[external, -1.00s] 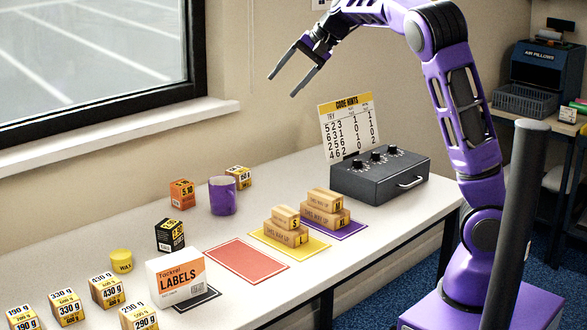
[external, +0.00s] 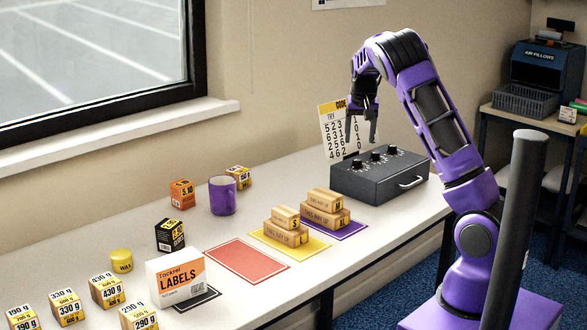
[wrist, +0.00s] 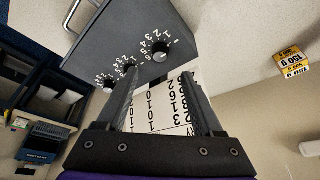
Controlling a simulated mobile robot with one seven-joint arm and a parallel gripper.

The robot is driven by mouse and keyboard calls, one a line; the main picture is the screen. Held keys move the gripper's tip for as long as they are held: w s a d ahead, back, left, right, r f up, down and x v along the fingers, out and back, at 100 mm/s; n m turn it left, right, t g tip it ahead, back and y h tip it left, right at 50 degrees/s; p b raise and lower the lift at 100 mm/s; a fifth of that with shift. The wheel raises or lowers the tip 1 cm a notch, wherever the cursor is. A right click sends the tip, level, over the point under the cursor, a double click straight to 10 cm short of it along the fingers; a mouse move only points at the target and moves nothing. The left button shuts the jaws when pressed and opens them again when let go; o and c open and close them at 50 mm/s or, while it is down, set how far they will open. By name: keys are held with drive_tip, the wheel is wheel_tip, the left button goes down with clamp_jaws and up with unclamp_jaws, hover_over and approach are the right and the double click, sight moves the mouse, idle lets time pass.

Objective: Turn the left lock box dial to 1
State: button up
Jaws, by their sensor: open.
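The dark grey lock box (external: 380,180) stands at the far right end of the table, with three black dials in a row on top. The left dial (external: 356,163) is the largest in the wrist view (wrist: 161,50), with white numbers around it; its setting is too small to read surely. The middle dial (external: 375,156) and right dial (external: 392,149) sit beside it. My gripper (external: 361,139) is open and empty, pointing down above the left part of the box, apart from the dials. In the wrist view the left dial shows just beyond and between the fingertips (wrist: 160,75).
A code hints card (external: 335,130) stands behind the box, partly hidden by my gripper. Cartons on a yellow mat (external: 270,240) and a purple mat (external: 345,233) are left of the box. A purple cup (external: 222,197) stands farther left. The red mat (external: 238,259) is empty.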

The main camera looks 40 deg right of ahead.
sight(357, 160)
drive_tip(key=x, duration=0.8)
drive_tip(key=shift+f+b, duration=0.15)
drive_tip(key=shift+b, duration=0.2)
clamp_jaws()
